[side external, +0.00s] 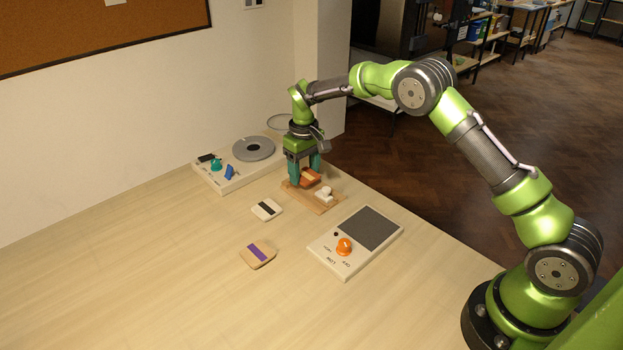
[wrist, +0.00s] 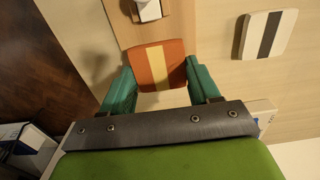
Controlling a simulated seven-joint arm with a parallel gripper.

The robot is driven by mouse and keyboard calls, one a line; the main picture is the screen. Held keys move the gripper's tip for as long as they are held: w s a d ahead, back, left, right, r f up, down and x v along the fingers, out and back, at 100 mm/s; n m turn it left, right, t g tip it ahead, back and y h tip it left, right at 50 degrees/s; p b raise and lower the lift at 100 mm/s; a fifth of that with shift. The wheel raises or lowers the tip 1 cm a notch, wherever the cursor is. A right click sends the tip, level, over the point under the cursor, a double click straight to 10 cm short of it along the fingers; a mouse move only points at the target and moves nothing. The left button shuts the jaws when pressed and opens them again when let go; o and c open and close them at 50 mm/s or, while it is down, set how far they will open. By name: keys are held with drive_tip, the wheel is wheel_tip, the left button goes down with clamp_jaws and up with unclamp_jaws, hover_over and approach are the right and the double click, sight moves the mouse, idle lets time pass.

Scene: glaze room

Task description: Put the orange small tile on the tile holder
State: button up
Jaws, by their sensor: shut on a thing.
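The orange small tile (side external: 310,178), with a pale yellow stripe, is between the teal fingers of my gripper (side external: 306,174). The tile holder (side external: 322,208) is a flat wooden board directly below the tile. Its board also shows in the wrist view (wrist: 182,18). A small white piece (side external: 324,193) is on the holder's near right part. I cannot tell whether the tile touches the holder.
A white tile with a black stripe (side external: 266,209) and a beige tile with a purple stripe (side external: 258,254) lie on the table. A panel with an orange knob (side external: 330,258) is at right; a wheel device (side external: 205,176) stands behind left. The left tabletop is clear.

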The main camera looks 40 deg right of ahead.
drive_tip(key=shift+f, duration=0.9)
drive_tip(key=shift+f, duration=0.1)
drive_tip(key=o, duration=1.2)
drive_tip(key=shift+f, duration=0.1)
drive_tip(key=shift+c, duration=0.2)
